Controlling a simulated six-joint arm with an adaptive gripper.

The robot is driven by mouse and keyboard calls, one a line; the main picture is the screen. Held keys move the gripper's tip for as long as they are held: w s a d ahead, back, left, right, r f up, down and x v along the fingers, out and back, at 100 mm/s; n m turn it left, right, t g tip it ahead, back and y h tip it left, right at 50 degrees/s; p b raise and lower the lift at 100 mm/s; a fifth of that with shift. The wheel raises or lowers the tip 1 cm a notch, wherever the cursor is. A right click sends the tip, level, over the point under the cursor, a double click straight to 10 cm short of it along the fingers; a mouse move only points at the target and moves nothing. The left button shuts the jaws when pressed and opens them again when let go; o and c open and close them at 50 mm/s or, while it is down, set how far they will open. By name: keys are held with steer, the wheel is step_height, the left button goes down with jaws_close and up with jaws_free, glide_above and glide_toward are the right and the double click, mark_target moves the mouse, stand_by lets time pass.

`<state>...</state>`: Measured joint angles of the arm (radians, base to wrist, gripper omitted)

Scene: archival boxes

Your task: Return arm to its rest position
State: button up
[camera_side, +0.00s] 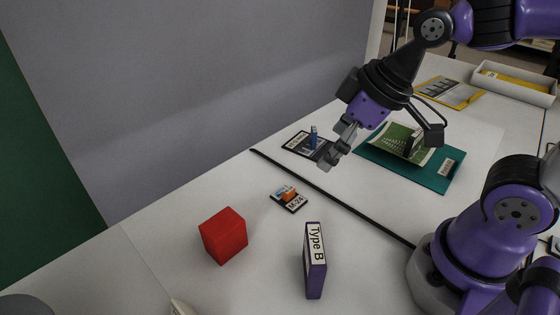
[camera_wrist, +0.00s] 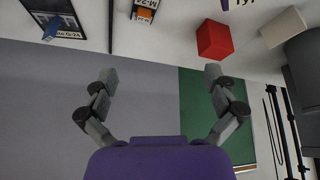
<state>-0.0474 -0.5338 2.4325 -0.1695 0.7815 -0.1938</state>
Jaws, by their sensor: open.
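My gripper (camera_side: 343,146) is above the table in the side view, its fingers pointing down and to the left. In the wrist view my gripper (camera_wrist: 161,75) has its two fingers wide apart with nothing between them. My purple arm is bent over the right part of the table. Below the gripper, apart from it, a dark card (camera_side: 300,146) lies with a small blue piece (camera_side: 313,137) on it. They also show at the top left of the wrist view.
A red cube (camera_side: 223,235), a standing purple "Type B" box (camera_side: 315,265) and a dark "M-24" card (camera_side: 297,204) with an orange piece (camera_side: 288,192) are on the near table. A teal folder (camera_side: 439,185) lies behind the gripper. A white tray (camera_side: 545,98) is at the back right.

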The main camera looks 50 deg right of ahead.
steer(key=s+d+m, duration=0.1)
steer(key=s+d+r+m+h, duration=0.1)
steer(key=d+m, duration=0.1)
steer(key=s+d+m, duration=0.1)
steer(key=shift+d+r+h, duration=0.15)
steer(key=shift+d+h, duration=0.05)
steer(key=shift+h, duration=0.1)
steer(key=shift+w, duration=0.1)
stand_by(0.9)
